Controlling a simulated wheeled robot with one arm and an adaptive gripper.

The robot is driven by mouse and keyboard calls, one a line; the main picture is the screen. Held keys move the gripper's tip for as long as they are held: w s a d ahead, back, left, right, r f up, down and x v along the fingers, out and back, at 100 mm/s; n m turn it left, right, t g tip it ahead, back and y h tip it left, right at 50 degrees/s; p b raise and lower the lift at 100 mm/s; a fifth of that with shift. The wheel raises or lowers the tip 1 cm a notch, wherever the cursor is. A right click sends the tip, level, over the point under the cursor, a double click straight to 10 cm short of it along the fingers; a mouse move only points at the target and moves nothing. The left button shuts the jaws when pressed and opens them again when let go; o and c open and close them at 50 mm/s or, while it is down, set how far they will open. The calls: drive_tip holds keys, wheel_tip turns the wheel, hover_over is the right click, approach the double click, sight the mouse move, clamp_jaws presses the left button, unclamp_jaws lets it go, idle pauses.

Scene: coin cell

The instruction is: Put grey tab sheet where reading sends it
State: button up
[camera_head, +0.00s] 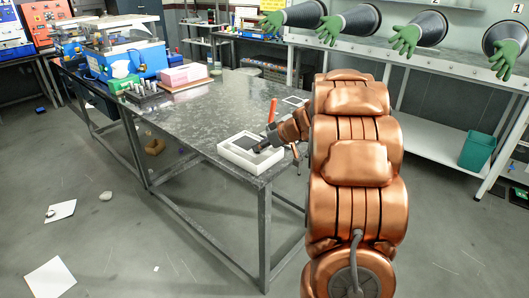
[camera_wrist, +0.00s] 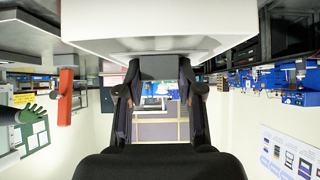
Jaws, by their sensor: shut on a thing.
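My gripper (camera_wrist: 157,80) is shut on a flat dark grey piece (camera_wrist: 158,67), which looks like the grey tab sheet. The piece spans between the two fingertips in the wrist view, against or just below the white tray (camera_wrist: 160,28). In the head view my gripper (camera_head: 262,148) is low over the white tray (camera_head: 228,158), near the table's front corner. The tray has a raised rim and a dark area inside. My fingers hide part of it, and the held piece is too small to make out there. I see no readable display.
The grey metal table (camera_head: 185,115) is mostly bare left of the tray. A red-orange upright object (camera_head: 272,109) stands just behind my gripper. A pink box (camera_head: 184,75), a rack of cylinders (camera_head: 143,90) and blue equipment (camera_head: 130,60) stand at the far left.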

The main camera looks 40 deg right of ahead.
sight(263, 151)
wheel_tip(263, 151, down, 4)
drive_tip(key=shift+r, duration=0.2)
drive_tip(key=shift+f, duration=0.25)
drive_tip(key=o, duration=1)
drive_tip(key=shift+r, duration=0.1)
